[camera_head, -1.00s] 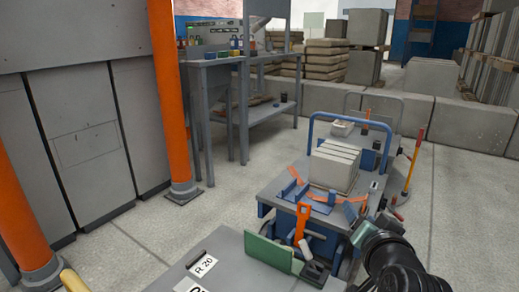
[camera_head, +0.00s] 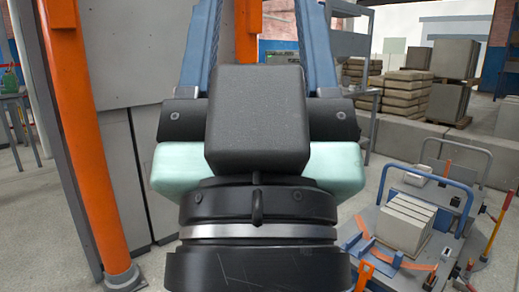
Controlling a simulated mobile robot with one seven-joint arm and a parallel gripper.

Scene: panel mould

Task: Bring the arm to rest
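My gripper (camera_head: 258,25) fills the middle of the head view, raised close in front of the camera and seen from behind. Its two blue fingers point up and away and stand wide apart. Their tips run up to the top edge of the picture, so I cannot see their very ends. I see nothing held between the fingers. The gripper is clear of the cart and its load, which stand to the right.
A cart (camera_head: 440,173) with a blue handle stands at the lower right, carrying pale concrete blocks (camera_head: 408,222). An orange post (camera_head: 85,150) stands at left beside grey panels (camera_head: 150,130). Stacked slabs (camera_head: 410,84) and a low concrete wall (camera_head: 400,135) are behind.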

